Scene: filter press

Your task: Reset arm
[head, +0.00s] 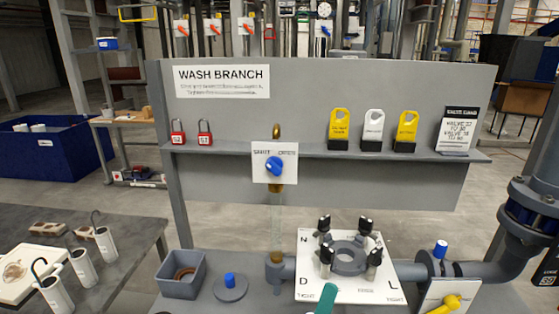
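My arm and gripper do not show in the head view. Ahead stands the grey wash branch panel (380,85) with its sign (222,82). A blue valve knob (275,166) sits on a white plate at the panel's middle. Below it, a grey flange (349,256) with several black-topped bolts stands on a white marked board (310,243). A teal object (322,300) is cut off by the bottom edge, and I cannot tell what it is.
A grey bin (180,276) and a yellow-handled valve (446,303) are below. White cups (105,244) stand on the left table (140,238).

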